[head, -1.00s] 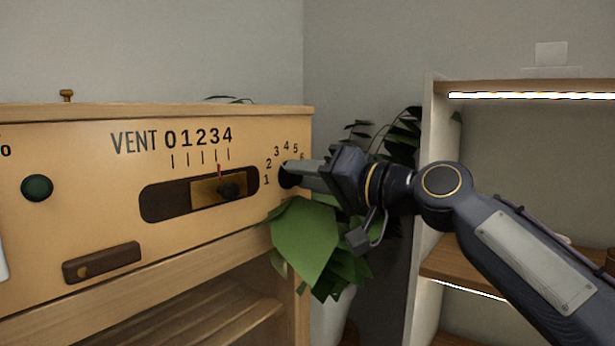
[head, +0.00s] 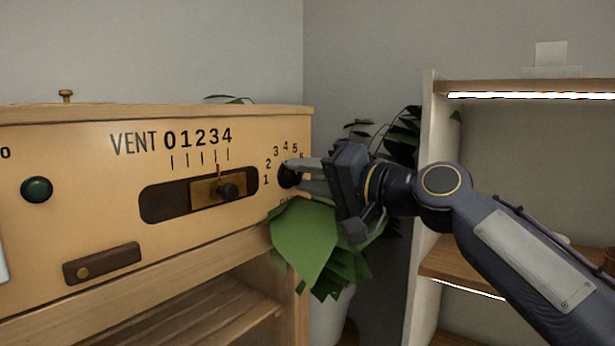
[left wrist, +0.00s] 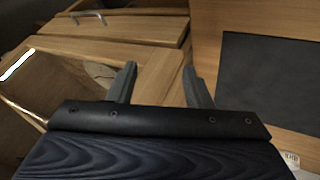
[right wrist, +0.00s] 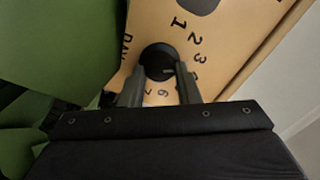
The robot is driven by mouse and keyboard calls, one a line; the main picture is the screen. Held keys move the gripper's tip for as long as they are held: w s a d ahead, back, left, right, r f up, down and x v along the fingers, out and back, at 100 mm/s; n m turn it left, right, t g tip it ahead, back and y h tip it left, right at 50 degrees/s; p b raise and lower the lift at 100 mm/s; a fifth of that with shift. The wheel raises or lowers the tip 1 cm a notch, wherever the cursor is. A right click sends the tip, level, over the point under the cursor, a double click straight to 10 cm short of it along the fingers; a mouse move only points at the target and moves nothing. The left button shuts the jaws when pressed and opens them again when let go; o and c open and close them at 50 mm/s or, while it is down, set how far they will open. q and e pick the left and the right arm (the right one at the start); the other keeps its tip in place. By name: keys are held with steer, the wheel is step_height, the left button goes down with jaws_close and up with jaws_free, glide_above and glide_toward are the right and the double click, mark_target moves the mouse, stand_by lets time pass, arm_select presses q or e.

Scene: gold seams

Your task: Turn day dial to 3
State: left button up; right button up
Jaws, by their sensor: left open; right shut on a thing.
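The day dial (head: 287,176) is a dark round knob near the right end of the wooden panel, ringed by printed numbers. Part of it is behind my right gripper (head: 298,173). In the right wrist view the dial (right wrist: 157,58) sits between the fingertips of the right gripper (right wrist: 160,76), which is shut on it. A small pale mark shows on the knob, but I cannot tell which number it points at. My left gripper (left wrist: 160,78) is open and empty in the left wrist view, and is out of the head view.
Large plant leaves (head: 304,240) hang just below the dial and right gripper. A lit shelf unit (head: 432,130) stands at the right.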

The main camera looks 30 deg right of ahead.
steer(key=o, duration=0.9)
steer(key=shift+o, duration=0.2)
arm_select(q)
steer(key=shift+f+b, duration=0.5)
arm_select(e)
steer(key=v, duration=0.8)
arm_select(q)
step_height(320, 180, up, 4)
steer(key=p, duration=0.3)
steer(key=shift+f, duration=0.25)
arm_select(e)
steer(key=s+a+f+n+g+h, duration=0.1)
steer(key=s+a+f+n+g, duration=0.1)
steer(key=f, duration=1)
steer(key=s+a+f+n+g+h, duration=0.1)
steer(key=s+a+f+g, duration=0.4)
steer(key=f, duration=0.8)
steer(key=s+a+f+n+g+h, duration=0.1)
steer(key=s+a+f+n+g, duration=0.1)
steer(key=s+f, duration=0.5)
step_height(320, 180, down, 6)
steer(key=shift+s+a+f+n+g, duration=0.2)
steer(key=shift+a+n+g, duration=0.2)
steer(key=shift+a+g, duration=0.55)
